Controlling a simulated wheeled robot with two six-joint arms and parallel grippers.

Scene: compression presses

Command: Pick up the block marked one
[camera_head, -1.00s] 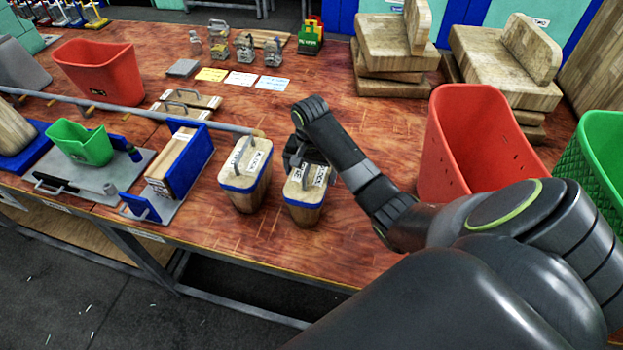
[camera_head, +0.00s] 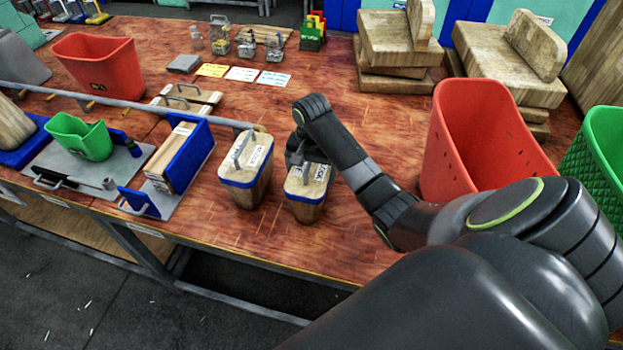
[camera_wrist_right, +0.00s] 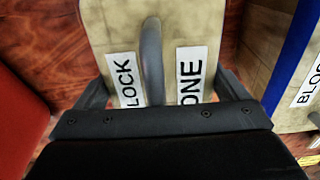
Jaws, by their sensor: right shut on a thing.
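The block marked one (camera_head: 305,199) is a wooden block with a blue band and a grey handle on top. It stands near the front edge of the table in the head view. In the right wrist view its top shows the labels "BLOCK" and "ONE" (camera_wrist_right: 189,75) on either side of the handle (camera_wrist_right: 152,60). My right gripper (camera_head: 306,158) is over the block's top and shut on its handle; the fingertips are partly hidden. Whether the block's base is clear of the table is hard to tell. My left gripper is not in view.
A second, similar block (camera_head: 246,175) stands close on the left. A red bin (camera_head: 480,140) and a green basket (camera_head: 597,150) stand to the right. A blue-sided press (camera_head: 182,158) is further left. Some bare table lies behind the blocks.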

